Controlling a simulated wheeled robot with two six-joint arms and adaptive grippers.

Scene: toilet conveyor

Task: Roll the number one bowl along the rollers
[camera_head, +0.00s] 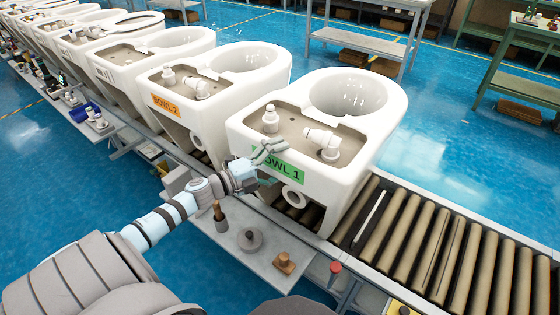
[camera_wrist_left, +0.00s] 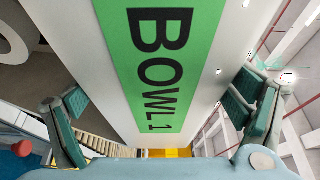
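The number one bowl (camera_head: 368,142) is a white toilet bowl with a green "BOWL 1" label (camera_head: 287,166), standing upright on the rollers (camera_head: 440,245). My left gripper (camera_head: 268,164) is at the label on the bowl's near face. In the left wrist view, the green label (camera_wrist_left: 160,70) fills the middle, between the two spread green-padded fingers of my left gripper (camera_wrist_left: 160,118). The fingers are apart and hold nothing; whether they touch the bowl I cannot tell. My right gripper is in neither view.
The bowl with the orange "BOWL 2" label (camera_head: 205,112) stands close at the left, with several more white bowls behind it. Bare rollers lie to the right of bowl one. A side shelf (camera_head: 265,262) holds a grey disc and a wooden block. A red knob (camera_head: 335,267) sits by the conveyor's near edge.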

